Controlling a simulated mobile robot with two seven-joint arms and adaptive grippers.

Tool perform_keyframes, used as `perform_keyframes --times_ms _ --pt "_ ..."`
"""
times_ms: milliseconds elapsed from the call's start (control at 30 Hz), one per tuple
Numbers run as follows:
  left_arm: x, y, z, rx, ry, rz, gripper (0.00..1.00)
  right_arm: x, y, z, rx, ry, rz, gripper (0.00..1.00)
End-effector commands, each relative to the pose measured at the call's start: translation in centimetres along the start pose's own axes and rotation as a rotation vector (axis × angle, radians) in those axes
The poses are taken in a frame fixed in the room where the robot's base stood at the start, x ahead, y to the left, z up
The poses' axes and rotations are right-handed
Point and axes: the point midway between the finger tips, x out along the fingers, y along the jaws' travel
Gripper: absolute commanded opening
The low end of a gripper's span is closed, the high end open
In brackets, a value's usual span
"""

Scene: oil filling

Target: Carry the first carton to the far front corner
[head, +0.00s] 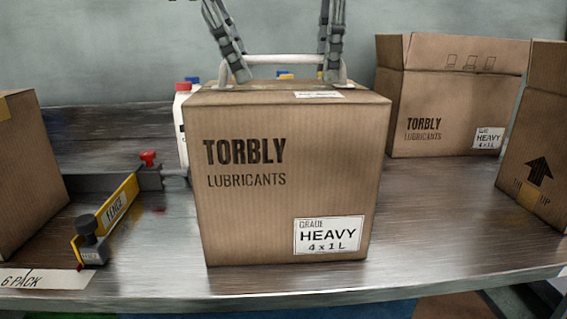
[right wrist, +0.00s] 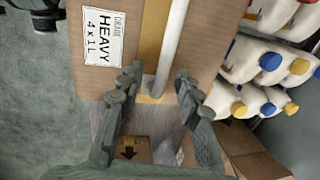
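A brown TORBLY carton (head: 290,190), labelled HEAVY 4 x 1 L, stands upright at the middle of the bench. A pale bar handle (head: 285,60) spans its top; in the right wrist view the bar (right wrist: 172,45) runs above the tape strip. My left gripper (head: 240,70) is at the bar's left end; whether it grips is unclear. My right gripper (head: 328,70) is at the bar's right end. In the right wrist view its fingers (right wrist: 158,80) stand either side of the bar with gaps showing. The carton's underside and far side are hidden.
An open carton (head: 450,100) stands at back right, an arrow carton (head: 540,150) at right. White bottles (right wrist: 270,65) are behind. The bench's front edge (head: 300,300) is close.

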Motion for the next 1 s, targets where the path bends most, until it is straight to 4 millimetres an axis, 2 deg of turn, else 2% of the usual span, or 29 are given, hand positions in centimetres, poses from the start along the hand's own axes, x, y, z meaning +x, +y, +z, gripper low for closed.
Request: perform_keyframes --times_ms 333,633,1000 --pt "0.39 0.01 -0.02 -0.001 0.000 0.001 0.35 0.42 0.01 0.00 0.000 0.000 0.000 0.35" --pt "0.37 0.00 -0.01 0.000 0.000 0.000 0.00 0.40 0.00 0.01 0.000 0.000 0.000 0.00" --pt "0.36 0.00 0.00 0.000 0.000 0.001 0.00 0.38 0.00 0.02 0.000 0.000 -0.001 0.00"
